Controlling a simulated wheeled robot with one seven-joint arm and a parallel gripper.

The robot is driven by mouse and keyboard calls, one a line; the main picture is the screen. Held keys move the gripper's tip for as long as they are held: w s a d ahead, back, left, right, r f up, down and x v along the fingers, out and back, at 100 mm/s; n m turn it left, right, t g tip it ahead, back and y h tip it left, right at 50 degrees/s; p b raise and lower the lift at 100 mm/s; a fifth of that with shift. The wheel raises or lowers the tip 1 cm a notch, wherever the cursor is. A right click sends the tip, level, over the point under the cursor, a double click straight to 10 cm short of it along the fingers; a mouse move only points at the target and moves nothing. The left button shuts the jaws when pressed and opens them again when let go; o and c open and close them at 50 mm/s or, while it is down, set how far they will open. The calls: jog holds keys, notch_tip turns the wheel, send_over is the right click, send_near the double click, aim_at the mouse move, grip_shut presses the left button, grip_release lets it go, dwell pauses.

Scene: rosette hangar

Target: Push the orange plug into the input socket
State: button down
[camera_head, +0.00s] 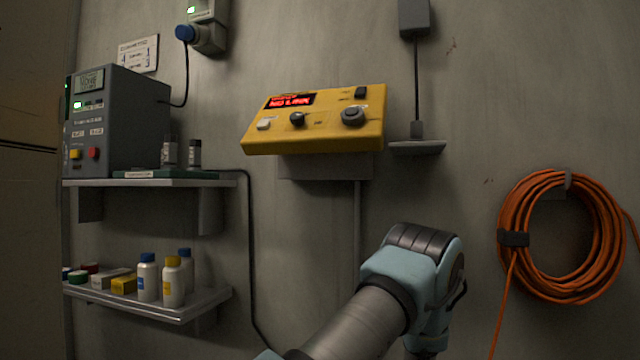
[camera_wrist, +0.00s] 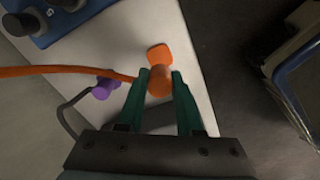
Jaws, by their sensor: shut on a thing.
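In the wrist view, the orange plug (camera_wrist: 160,84) sits between the two green fingers of my gripper (camera_wrist: 161,76), which is shut on it. An orange square piece (camera_wrist: 159,54) shows just beyond the fingertips; I cannot tell whether it is part of the plug or of a socket. No input socket can be made out for certain. In the head view my arm reaches low at the centre right, and the gripper and plug are not seen there.
In the wrist view an orange cable (camera_wrist: 62,71) runs left past a purple plug (camera_wrist: 104,88) on a pale surface (camera_wrist: 192,62). A blue device (camera_wrist: 48,18) is top left. In the head view a yellow box (camera_head: 330,120) reads "NO LINK"; an orange cable coil (camera_head: 520,240) hangs right.

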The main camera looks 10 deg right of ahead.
jog(key=shift+r, duration=0.1)
dwell(0.6)
jog(key=w+a+r+n, duration=0.1)
jog(key=w+a, duration=0.3)
jog(key=a, duration=0.1)
jog(key=w+a+r+n, duration=0.1)
jog(key=w+a+r, duration=0.1)
jog(key=w+a, duration=0.2)
jog(key=w+a+r+n, duration=0.1)
jog(key=w+a+r, duration=0.1)
jog(key=w+a, duration=0.3)
jog(key=shift+w+a+r, duration=0.25)
jog(key=shift+w+a, duration=0.05)
jog(key=shift+a, duration=0.05)
jog(key=w+a+r+n, duration=0.1)
jog(key=a, duration=0.4)
jog(key=w+a+r+n, duration=0.1)
jog(key=w+a+r, duration=0.1)
jog(key=a, duration=0.4)
jog(key=w+a+r+n, duration=0.1)
jog(key=w+a, duration=0.1)
jog(key=a, duration=0.4)
jog(key=shift+w+a+r, duration=0.15)
jog(key=shift+w+r, duration=0.05)
jog(key=shift+w, duration=0.05)
jog(key=shift+f, duration=2.65)
jog(key=shift+p, duration=0.7)
